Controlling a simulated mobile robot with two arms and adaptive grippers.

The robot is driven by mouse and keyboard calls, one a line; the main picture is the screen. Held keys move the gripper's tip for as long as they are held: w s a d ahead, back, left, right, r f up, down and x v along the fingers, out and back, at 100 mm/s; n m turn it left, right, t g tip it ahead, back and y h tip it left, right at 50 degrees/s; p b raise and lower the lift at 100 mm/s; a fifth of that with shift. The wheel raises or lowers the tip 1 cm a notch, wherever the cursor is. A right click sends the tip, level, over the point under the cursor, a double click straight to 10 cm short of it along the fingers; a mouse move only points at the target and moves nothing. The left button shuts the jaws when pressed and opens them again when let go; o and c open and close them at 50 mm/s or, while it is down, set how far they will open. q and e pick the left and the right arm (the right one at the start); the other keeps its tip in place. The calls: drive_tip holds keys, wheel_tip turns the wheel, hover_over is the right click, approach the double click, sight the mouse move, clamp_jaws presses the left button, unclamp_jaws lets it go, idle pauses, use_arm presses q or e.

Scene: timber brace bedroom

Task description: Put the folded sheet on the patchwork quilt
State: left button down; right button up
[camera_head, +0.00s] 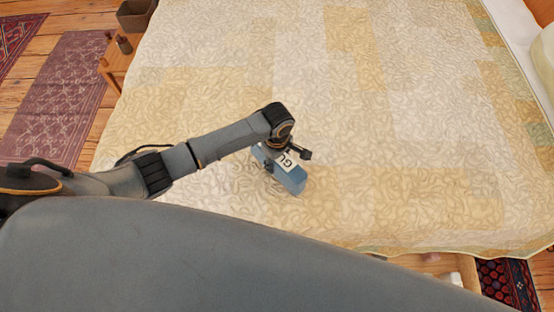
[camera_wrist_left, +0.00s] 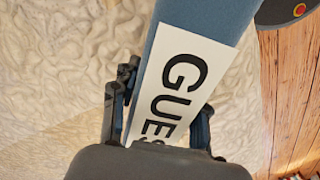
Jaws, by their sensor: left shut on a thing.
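The folded sheet (camera_head: 292,181) is a blue block-like bundle with a white label. My right gripper is not in view.
The cream and yellow quilt is broad and clear around the sheet. A pillow (camera_head: 543,55) is at the right edge. A small wooden stand (camera_head: 118,65) is at the upper left, near a purple rug (camera_head: 62,90) on the plank floor. A large grey surface blocks the bottom of the head view.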

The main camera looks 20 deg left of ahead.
use_arm(q)
drive_tip(key=shift+f, duration=0.35)
drive_tip(key=c, duration=0.6)
unclamp_jaws()
drive_tip(key=shift+f, duration=0.1)
wheel_tip(320, 180, up, 12)
drive_tip(key=shift+r, duration=0.1)
idle(0.3)
